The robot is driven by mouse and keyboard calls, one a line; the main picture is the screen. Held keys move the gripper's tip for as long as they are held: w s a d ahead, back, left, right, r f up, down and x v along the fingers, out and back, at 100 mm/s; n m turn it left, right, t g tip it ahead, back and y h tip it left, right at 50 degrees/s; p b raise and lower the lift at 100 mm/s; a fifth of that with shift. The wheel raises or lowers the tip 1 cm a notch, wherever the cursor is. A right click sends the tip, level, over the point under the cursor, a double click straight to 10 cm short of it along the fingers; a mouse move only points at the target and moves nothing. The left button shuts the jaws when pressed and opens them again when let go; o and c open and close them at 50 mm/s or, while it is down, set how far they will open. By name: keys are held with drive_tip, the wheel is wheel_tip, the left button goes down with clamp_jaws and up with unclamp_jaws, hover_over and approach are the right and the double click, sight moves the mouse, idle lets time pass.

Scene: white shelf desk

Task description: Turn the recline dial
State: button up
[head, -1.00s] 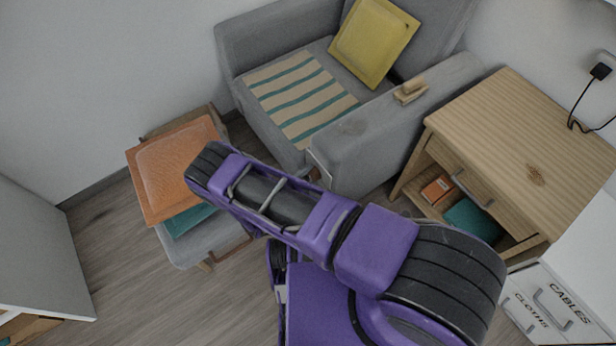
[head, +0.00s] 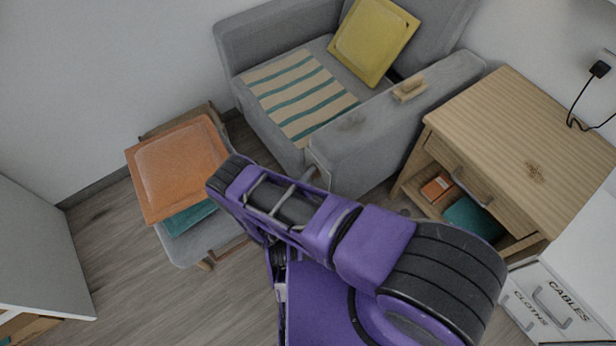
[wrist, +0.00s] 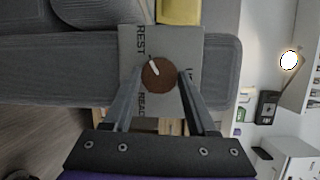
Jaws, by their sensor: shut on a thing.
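The recline dial (wrist: 158,73) is a round brown knob with a white pointer mark, in the middle of the wrist view. Its pointer leans to the upper left, towards the word REST. It sits on a grey label plate (wrist: 182,42) that also reads READ below; the lettering at the right is partly covered. The plate is on the front of the armchair's arm (wrist: 70,75); the grey armchair also shows in the head view (head: 370,150). My gripper (wrist: 158,77) is shut on the dial, one finger at each side. In the head view my arm hides the dial.
A footstool (head: 185,250) with an orange cushion (head: 180,165) stands left of my arm. A wooden side table (head: 530,150) stands close to the armchair's right. A yellow cushion (head: 372,42) and a striped cloth (head: 298,95) lie on the seat.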

idle(0.4)
drive_tip(key=o, duration=1.4)
drive_tip(key=shift+c, duration=0.2)
